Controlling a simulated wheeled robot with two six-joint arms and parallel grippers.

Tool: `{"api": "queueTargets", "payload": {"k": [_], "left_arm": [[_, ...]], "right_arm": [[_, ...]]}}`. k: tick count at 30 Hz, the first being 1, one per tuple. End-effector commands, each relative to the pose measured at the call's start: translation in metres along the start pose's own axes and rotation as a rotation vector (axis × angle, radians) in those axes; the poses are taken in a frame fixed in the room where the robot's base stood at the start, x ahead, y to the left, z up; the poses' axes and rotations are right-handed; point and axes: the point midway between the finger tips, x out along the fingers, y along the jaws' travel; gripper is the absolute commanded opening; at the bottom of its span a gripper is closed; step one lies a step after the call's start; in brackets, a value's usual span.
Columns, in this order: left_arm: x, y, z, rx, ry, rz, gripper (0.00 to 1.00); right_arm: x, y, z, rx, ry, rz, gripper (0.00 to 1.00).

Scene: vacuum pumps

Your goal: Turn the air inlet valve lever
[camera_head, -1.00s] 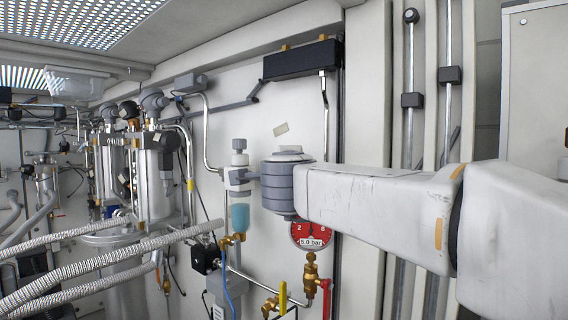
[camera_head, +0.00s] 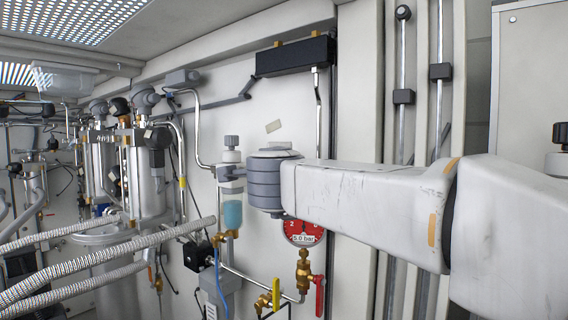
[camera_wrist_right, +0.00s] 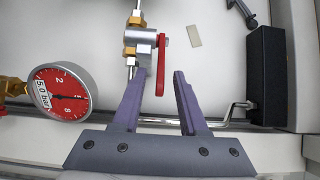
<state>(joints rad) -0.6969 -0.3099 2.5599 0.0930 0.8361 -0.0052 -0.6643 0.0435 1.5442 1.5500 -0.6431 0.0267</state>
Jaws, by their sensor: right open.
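In the right wrist view a red lever (camera_wrist_right: 161,64) sits on a silver valve body (camera_wrist_right: 141,40). My right gripper (camera_wrist_right: 160,80) is open, with one finger on each side of the lever's free end. My left gripper is not in view.
A red pressure gauge (camera_head: 303,231) is below my wrist and also shows in the wrist view (camera_wrist_right: 62,92). Lower down are another red lever (camera_head: 319,296) and a yellow lever (camera_head: 276,294). A black box (camera_head: 295,57) is above. Ribbed hoses (camera_head: 90,272) cross the lower left.

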Motion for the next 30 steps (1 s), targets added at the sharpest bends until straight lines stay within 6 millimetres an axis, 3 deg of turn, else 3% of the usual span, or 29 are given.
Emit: {"api": "queueTargets", "payload": {"k": [9, 15, 27, 30], "left_arm": [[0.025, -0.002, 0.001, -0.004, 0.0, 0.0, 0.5], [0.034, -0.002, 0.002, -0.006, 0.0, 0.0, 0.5], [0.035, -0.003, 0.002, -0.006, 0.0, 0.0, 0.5], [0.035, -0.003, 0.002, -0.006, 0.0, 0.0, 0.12]], "right_arm": [[-0.061, 0.004, 0.002, 0.003, -0.006, -0.001, 0.42], [-0.09, 0.003, 0.002, 0.001, -0.005, 0.0, 0.42], [-0.099, 0.002, 0.001, 0.0, -0.002, 0.003, 0.42], [-0.097, 0.004, 0.001, -0.015, -0.006, -0.002, 0.42]]}}
